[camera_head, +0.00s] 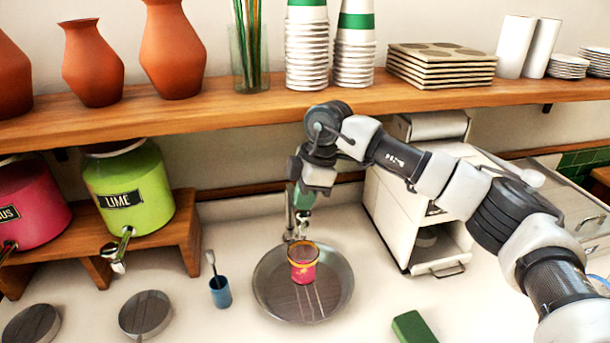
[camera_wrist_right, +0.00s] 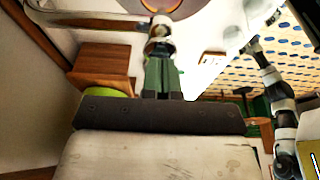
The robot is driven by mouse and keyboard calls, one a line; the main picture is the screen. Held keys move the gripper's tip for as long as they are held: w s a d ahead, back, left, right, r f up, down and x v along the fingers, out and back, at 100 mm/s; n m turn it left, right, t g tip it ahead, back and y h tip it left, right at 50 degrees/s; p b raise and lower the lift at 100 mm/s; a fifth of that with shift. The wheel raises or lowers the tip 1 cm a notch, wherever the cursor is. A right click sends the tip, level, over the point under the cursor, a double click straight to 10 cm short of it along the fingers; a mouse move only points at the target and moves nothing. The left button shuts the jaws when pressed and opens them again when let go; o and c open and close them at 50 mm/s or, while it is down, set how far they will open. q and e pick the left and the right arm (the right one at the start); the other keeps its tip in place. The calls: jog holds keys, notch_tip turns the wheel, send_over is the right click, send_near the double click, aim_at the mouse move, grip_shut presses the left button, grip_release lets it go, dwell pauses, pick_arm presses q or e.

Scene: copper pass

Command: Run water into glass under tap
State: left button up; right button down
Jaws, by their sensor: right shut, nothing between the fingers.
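A pink glass with a yellow rim (camera_head: 303,268) stands upright in a round metal basin (camera_head: 335,290). The slim metal tap (camera_head: 291,222) rises behind the glass at the basin's back edge; part of it is hidden by my gripper. My right gripper (camera_head: 303,205), with green fingers, is at the top of the tap, above and behind the glass. It is shut with nothing held. In the right wrist view, its fingers (camera_wrist_right: 160,78) point at the metal tap (camera_wrist_right: 160,38); I cannot tell whether they touch. I see no water stream. My left gripper is not in view.
A wooden shelf (camera_head: 220,112) with vases and stacked cups runs above. A lime dispenser (camera_head: 130,195) stands left, a blue cup with a brush (camera_head: 220,292) left of the basin. A white cabinet (camera_head: 395,205) stands close right, a green block (camera_head: 412,328) in front.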

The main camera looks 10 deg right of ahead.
aim_at(302, 215)
jog(key=shift+f, duration=0.25)
jog(key=shift+f+b, duration=0.9)
jog(key=shift+r, duration=0.1)
jog(key=shift+s+f, duration=0.15)
jog(key=shift+f, duration=0.1)
dwell(1.3)
